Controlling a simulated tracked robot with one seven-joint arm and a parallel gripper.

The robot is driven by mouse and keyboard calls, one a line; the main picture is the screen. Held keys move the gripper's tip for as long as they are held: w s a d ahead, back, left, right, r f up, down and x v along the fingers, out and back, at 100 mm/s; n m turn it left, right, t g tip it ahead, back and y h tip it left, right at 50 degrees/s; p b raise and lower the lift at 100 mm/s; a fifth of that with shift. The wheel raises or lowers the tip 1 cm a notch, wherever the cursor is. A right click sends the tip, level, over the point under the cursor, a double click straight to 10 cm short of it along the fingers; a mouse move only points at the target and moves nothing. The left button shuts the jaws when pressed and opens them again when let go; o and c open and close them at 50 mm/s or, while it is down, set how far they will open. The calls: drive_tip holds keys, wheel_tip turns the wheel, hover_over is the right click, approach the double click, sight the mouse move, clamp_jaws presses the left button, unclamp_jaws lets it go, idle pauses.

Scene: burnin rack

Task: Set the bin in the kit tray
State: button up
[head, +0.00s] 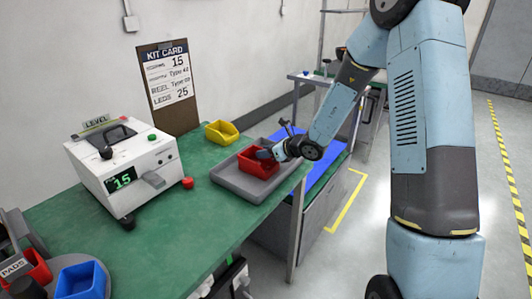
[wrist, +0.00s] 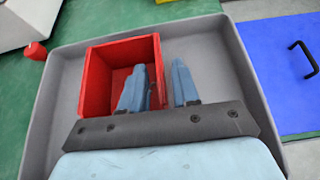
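The red bin (head: 254,165) stands upright inside the grey kit tray (head: 226,183), on its floor. In the wrist view the red bin (wrist: 97,80) sits in the left and middle part of the kit tray (wrist: 55,85). My gripper (head: 268,153) is low over the bin's right side. In the wrist view my gripper (wrist: 159,66) has one blue finger inside the bin and the other outside its right wall. A gap shows between the fingers and the wall, so it is open. My gripper's palm hides the bin's near edge.
A yellow bin (head: 221,133) stands behind the tray on the green bench (head: 165,240). A blue bin (head: 80,281) is at front left. A blue surface (wrist: 277,75) lies right of the tray.

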drive_tip(key=v, duration=1.2)
drive_tip(key=s+r+n+g+h, duration=0.1)
drive_tip(key=s+r+n+g, duration=0.3)
drive_tip(key=s+r+n, duration=0.9)
drive_tip(key=s+d+r+n+h, duration=0.2)
drive_tip(key=s+d+n+h, duration=0.1)
drive_tip(key=s+d+n, duration=0.1)
drive_tip(key=s+d+r+n+t+h, duration=0.1)
drive_tip(key=s+d+r+n+h, duration=0.1)
drive_tip(key=s+d+n, duration=0.2)
drive_tip(key=s+d+r+n+t+h, duration=0.1)
drive_tip(key=s+d+r+n+h, duration=0.2)
drive_tip(key=s, duration=0.6)
drive_tip(key=shift+d+n+h, duration=0.3)
drive_tip(key=shift+d+n, duration=0.5)
drive_tip(key=shift+d, duration=0.1)
